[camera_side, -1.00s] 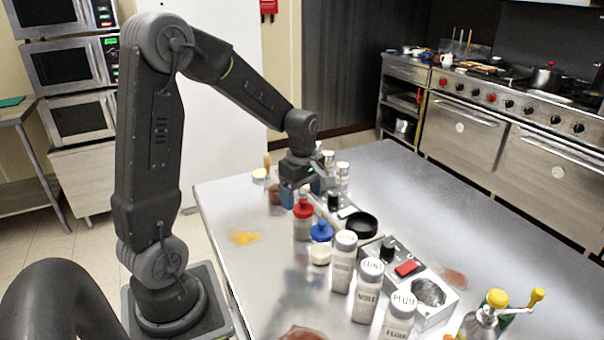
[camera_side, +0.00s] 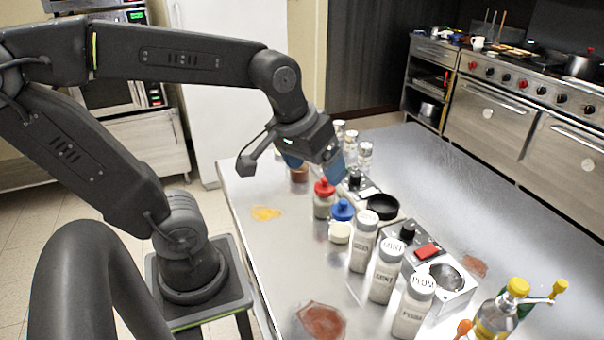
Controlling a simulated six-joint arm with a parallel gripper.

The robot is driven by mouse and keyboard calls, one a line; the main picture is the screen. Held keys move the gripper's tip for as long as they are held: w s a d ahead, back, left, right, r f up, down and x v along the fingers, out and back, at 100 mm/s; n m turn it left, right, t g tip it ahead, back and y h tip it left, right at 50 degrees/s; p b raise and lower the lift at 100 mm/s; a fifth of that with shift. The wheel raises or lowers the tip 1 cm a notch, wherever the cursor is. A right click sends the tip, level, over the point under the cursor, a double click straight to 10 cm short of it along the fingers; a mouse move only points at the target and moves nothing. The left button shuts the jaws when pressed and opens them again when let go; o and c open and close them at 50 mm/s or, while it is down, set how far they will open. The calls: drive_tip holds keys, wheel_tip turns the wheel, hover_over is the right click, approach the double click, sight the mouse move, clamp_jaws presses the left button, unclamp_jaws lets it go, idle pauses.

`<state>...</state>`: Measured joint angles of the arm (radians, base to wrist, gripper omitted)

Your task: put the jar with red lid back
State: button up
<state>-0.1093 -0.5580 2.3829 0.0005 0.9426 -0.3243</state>
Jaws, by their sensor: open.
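The jar with red lid (camera_side: 323,199) stands upright on the steel table, a clear body with pale contents under a red knobbed lid. My gripper (camera_side: 314,164) is above and behind it, with its blue fingertips apart and pointing down. The gripper is open and nothing shows between the fingers. In this view I cannot tell the exact gap between the fingertips and the red lid.
A jar with a blue lid (camera_side: 342,210) and a small cream-lidded jar (camera_side: 340,232) stand close by. Tall labelled shakers (camera_side: 387,270), a black round dish (camera_side: 382,207) and a device with a red button (camera_side: 428,251) crowd the right. The table's left front (camera_side: 262,245) is mostly clear.

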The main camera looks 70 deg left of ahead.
drive_tip(key=s+d+m, duration=0.1)
drive_tip(key=s+m+t, duration=0.1)
drive_tip(key=m, duration=0.1)
drive_tip(key=s+d+m, duration=0.1)
drive_tip(key=m, duration=0.1)
drive_tip(key=shift+s+d, duration=0.25)
drive_tip(key=shift+d, duration=0.05)
